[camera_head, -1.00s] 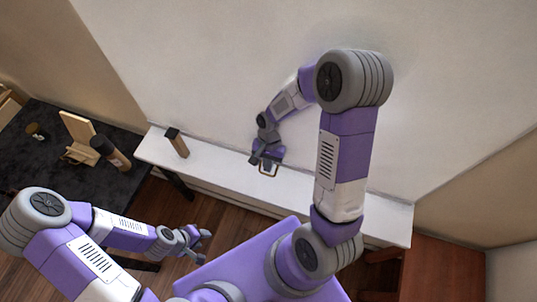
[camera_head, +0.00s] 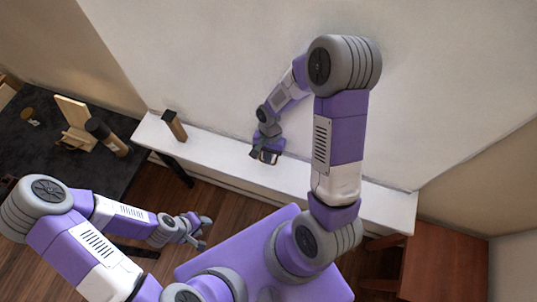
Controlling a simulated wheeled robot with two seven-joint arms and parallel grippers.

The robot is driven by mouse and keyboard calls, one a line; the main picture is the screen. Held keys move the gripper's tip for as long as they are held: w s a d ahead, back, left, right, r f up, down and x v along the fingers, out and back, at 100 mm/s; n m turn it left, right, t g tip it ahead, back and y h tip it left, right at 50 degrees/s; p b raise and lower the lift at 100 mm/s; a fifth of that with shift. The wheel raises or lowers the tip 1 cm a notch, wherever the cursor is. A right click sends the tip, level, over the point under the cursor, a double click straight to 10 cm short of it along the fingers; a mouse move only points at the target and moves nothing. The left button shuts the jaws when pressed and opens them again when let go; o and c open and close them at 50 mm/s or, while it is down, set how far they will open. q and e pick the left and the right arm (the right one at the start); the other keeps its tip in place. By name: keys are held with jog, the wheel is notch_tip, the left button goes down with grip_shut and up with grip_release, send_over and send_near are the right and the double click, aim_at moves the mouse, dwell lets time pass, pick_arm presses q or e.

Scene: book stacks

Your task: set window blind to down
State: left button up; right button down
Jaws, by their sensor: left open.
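A large pale, plain surface (camera_head: 200,60) rises behind the white ledge; I cannot tell whether it is the window blind or a wall. No cord, slat or blind edge is clear. My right gripper (camera_head: 265,156) is low in front of this surface, over the back of the ledge, pointing down. It is small and dark, so its jaw opening and any contact are unclear. My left gripper (camera_head: 203,232) is open and empty, low at the left centre above the wooden floor, away from the pale surface.
The white ledge (camera_head: 350,196) runs along the pale surface, with a dark-topped brown block (camera_head: 174,126) at its left. A black table (camera_head: 42,150) holds a wooden stand (camera_head: 76,125) and a dark cylinder (camera_head: 106,136). A reddish-brown table (camera_head: 445,260) stands at right.

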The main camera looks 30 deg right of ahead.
jog(key=shift+f, duration=0.6)
pick_arm(q)
jog(key=shift+f, duration=0.45)
pick_arm(e)
jog(key=shift+r, duration=0.1)
pick_arm(q)
notch_tip(320, 180, up, 8)
jog(key=p, duration=0.7)
jog(key=shift+w+p, duration=0.25)
jog(key=shift+p, duration=0.1)
pick_arm(e)
jog(key=v, duration=1)
pick_arm(q)
jog(key=shift+s+f, duration=0.1)
pick_arm(e)
jog(key=shift+s, duration=0.1)
